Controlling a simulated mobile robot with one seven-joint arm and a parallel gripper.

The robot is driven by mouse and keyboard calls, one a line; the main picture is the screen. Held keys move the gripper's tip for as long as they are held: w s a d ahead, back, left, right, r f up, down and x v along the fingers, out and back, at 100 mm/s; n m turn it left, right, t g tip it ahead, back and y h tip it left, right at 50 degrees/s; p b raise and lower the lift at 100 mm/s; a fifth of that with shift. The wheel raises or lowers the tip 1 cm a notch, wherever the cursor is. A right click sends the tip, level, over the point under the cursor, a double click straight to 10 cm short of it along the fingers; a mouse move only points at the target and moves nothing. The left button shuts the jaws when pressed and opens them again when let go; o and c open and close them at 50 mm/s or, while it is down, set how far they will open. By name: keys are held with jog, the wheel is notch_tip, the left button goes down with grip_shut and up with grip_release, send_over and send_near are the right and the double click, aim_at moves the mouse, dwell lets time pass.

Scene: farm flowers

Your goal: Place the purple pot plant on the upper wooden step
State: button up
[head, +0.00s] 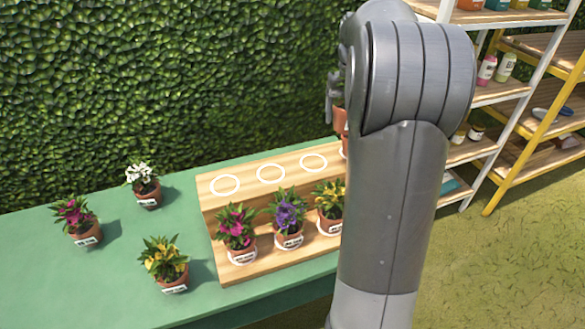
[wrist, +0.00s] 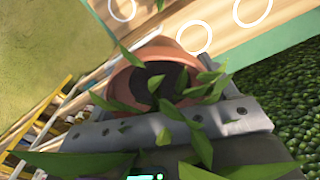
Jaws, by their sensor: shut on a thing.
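My gripper (head: 334,98) is mostly hidden behind my arm in the head view. It is shut on a terracotta pot (head: 341,121), and the same held pot shows in the wrist view (wrist: 157,50) with dark soil and green leaves. Its flower colour is not visible. The held pot is over the right end of the upper wooden step (head: 248,186); whether it touches the step is unclear. Three white circles on that step are empty, and a fourth is partly hidden. A purple-flowered pot plant (head: 289,215) stands upright on the lower step (head: 268,262).
A magenta plant (head: 237,230) and a yellow plant (head: 329,205) flank the purple one. White (head: 143,184), pink (head: 75,220) and yellow (head: 165,263) plants stand on the green table (head: 105,290). A hedge (head: 150,80) is behind; shelves (head: 500,95) are right.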

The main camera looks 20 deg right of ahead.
jog(key=s+d, duration=0.2)
jog(key=shift+d, duration=0.4)
jog(key=f, duration=0.5)
jog(key=shift+w+a, duration=0.25)
jog(key=w+a+f, duration=0.4)
jog(key=w+a, duration=0.1)
jog(key=w+a+f, duration=0.2)
jog(key=w+f, duration=0.1)
jog(key=shift+w+a+f, duration=0.1)
jog(key=shift+w+a, duration=0.15)
jog(key=shift+a, duration=0.15)
jog(key=shift+f, duration=1.9)
jog(key=shift+f, duration=0.1)
jog(key=o, duration=1.3)
